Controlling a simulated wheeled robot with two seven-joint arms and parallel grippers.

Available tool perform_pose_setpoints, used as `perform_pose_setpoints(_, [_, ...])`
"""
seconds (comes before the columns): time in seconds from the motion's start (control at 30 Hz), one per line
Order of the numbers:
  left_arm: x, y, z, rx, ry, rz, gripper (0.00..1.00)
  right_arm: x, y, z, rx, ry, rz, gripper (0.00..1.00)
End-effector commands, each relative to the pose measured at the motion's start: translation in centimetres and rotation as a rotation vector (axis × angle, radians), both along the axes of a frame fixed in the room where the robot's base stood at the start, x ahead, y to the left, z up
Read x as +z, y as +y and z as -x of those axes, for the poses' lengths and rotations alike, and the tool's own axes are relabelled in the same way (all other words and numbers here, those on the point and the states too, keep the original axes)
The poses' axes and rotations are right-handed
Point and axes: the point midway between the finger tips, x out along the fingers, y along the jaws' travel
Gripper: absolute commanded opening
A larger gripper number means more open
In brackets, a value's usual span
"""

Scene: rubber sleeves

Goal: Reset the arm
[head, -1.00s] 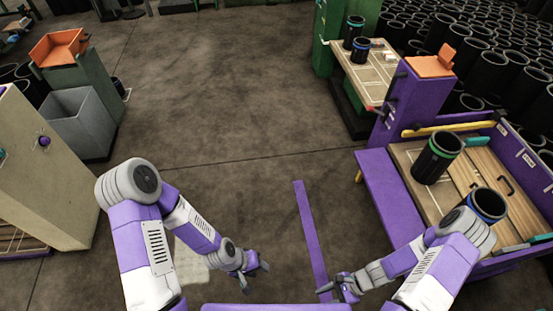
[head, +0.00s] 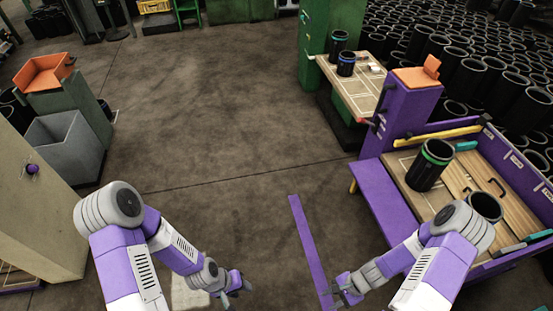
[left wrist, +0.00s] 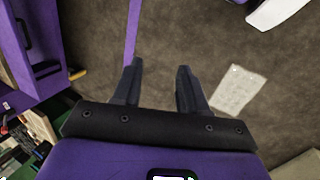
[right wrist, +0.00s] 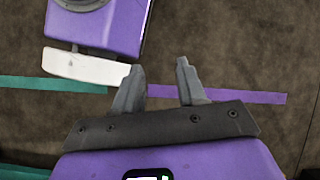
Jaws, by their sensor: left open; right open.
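My left gripper (head: 242,284) hangs over the floor at the bottom middle of the head view. Its two fingers are apart with nothing between them, as the left wrist view (left wrist: 159,75) shows. My right gripper (head: 334,291) hangs over the floor to its right, near a purple floor stripe (head: 309,245). Its fingers are also apart and empty in the right wrist view (right wrist: 160,75). Both arms are bent low in front of me, and neither gripper touches anything.
A purple workbench (head: 385,203) at the right holds a black sleeve with a green band (head: 428,170) and another sleeve (head: 484,205). Two sleeves stand on a table (head: 361,97) farther back. A grey bin (head: 66,150) and beige cabinet (head: 38,225) stand left. The middle floor is clear.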

Motion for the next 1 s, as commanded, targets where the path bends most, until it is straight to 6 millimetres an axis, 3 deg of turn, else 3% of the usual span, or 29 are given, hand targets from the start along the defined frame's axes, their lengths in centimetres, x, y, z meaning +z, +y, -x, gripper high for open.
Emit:
perform_pose_setpoints(0.33, [-0.5,0.0,0.8,-0.013,0.011,-0.003,0.43,0.8,1.5,-1.2,0.063,-0.055,0.022,0.4])
perform_pose_setpoints(0.7, [1.4,0.0,1.1,0.011,-0.008,-0.022,0.43,6.1,8.8,-2.3,0.684,-0.432,0.123,0.4])
perform_pose_setpoints(0.83, [1.6,0.0,1.1,0.017,-0.013,-0.025,0.43,7.2,10.4,-2.5,0.79,-0.518,0.125,0.4])
perform_pose_setpoints(1.0, [1.5,0.0,1.1,0.017,-0.013,-0.026,0.43,7.3,10.7,-2.5,0.812,-0.54,0.126,0.4])
